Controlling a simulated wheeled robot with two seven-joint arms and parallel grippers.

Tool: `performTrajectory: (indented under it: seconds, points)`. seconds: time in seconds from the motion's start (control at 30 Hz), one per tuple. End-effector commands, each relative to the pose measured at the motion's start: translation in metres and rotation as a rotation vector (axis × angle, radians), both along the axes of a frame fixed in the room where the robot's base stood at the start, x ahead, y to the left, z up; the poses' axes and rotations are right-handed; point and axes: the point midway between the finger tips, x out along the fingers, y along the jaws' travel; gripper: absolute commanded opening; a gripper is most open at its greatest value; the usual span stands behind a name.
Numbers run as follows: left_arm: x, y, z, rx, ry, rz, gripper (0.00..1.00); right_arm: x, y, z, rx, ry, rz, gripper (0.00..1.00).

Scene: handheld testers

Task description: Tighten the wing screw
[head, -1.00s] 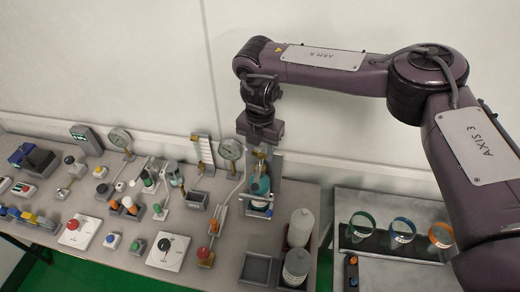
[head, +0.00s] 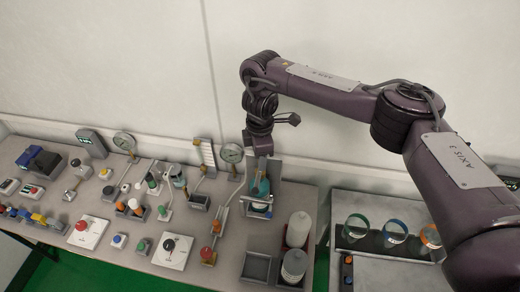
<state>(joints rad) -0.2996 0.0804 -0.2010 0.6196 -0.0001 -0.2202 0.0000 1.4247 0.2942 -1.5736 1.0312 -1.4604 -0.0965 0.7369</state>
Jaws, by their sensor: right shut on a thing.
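My right gripper (head: 261,158) points down over a grey upright stand (head: 274,172) near the back right of the bench. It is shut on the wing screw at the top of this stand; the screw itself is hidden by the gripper. A teal cylinder (head: 261,188) stands in the stand, just below the gripper. My left gripper is not in view.
A round gauge (head: 231,153) stands close to the left of the gripper. Two white-topped bottles (head: 298,229) stand in front right. An empty grey tray (head: 256,267) lies at the front edge. Coloured rings (head: 395,231) stand on the right-hand table.

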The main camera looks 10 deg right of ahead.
Motion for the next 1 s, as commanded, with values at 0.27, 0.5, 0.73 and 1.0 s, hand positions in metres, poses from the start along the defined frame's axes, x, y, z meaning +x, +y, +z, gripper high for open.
performTrajectory:
  seconds: [0.27, 0.5, 0.73, 1.0]
  points:
    - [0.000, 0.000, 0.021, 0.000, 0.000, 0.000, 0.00, 0.001, 0.000, 0.004, 0.001, -0.003, -0.222, 0.19]
    - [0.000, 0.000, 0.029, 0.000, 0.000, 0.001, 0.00, 0.001, 0.000, 0.003, 0.002, -0.004, -0.345, 0.19]
    - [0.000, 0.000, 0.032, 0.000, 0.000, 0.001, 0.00, 0.002, 0.000, 0.002, 0.002, -0.005, -0.399, 0.19]
    - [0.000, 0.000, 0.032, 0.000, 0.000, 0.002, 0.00, 0.002, 0.000, 0.001, 0.003, -0.004, -0.410, 0.19]
